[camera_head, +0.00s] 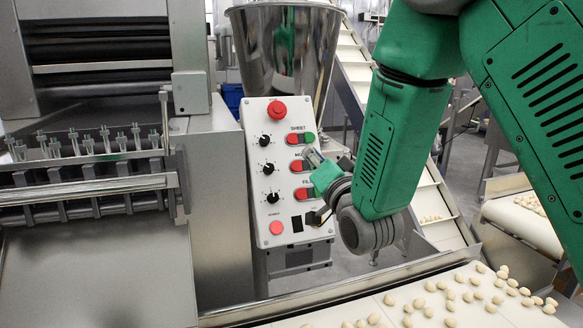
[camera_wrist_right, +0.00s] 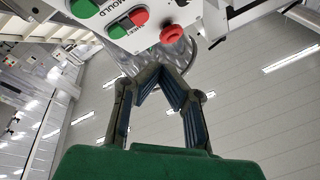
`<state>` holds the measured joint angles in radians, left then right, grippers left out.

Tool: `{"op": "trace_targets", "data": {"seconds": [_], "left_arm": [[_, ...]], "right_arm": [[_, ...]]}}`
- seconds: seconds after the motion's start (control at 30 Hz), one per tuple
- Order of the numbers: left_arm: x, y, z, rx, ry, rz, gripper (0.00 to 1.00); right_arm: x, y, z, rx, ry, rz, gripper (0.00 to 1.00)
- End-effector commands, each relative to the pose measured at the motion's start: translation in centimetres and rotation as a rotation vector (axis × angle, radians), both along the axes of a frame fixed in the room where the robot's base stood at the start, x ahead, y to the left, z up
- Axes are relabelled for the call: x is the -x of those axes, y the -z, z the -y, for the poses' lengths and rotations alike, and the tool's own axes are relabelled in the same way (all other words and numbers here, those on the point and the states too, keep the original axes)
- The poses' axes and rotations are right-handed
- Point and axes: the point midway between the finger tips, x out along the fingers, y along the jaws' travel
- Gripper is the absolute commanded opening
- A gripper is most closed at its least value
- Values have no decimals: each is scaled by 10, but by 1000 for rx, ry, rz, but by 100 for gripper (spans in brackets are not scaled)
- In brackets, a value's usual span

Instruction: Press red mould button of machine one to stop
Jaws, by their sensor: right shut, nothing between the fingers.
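The machine's tilted white control panel (camera_head: 285,215) stands mid-left in the head view. The red mould button (camera_head: 297,165) sits in the middle row of red-green pairs. The mould label is partly covered by my right gripper (camera_head: 314,160), whose tips are at that row, just right of the red button. The green mould button is hidden behind it. Whether the tips touch the panel, I cannot tell. In the right wrist view the gripper (camera_wrist_right: 161,72) is shut and empty, with the panel (camera_wrist_right: 158,12) upside down beyond it. My left gripper is not in view.
A red stop knob (camera_head: 277,109) tops the panel, and the sheet buttons (camera_head: 300,138) and fill buttons (camera_head: 305,192) lie above and below the mould row. A steel hopper (camera_head: 287,50) stands behind. A conveyor (camera_head: 335,318) with pasta pieces runs below my right arm.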

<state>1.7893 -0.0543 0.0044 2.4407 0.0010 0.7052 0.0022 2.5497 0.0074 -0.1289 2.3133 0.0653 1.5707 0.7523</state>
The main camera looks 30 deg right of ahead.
Motion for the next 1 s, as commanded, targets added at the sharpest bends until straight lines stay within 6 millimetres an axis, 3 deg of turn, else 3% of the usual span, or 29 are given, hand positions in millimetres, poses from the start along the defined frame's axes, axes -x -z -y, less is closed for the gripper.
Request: {"op": "trace_targets", "data": {"seconds": [0.27,0.7,1.0], "left_arm": [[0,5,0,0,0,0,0],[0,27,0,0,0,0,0],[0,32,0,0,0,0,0]], "right_arm": [[-10,9,2,1,0,-2,0],[-58,40,14,1,1,-1,0],[-72,47,18,0,1,-2,0]]}}
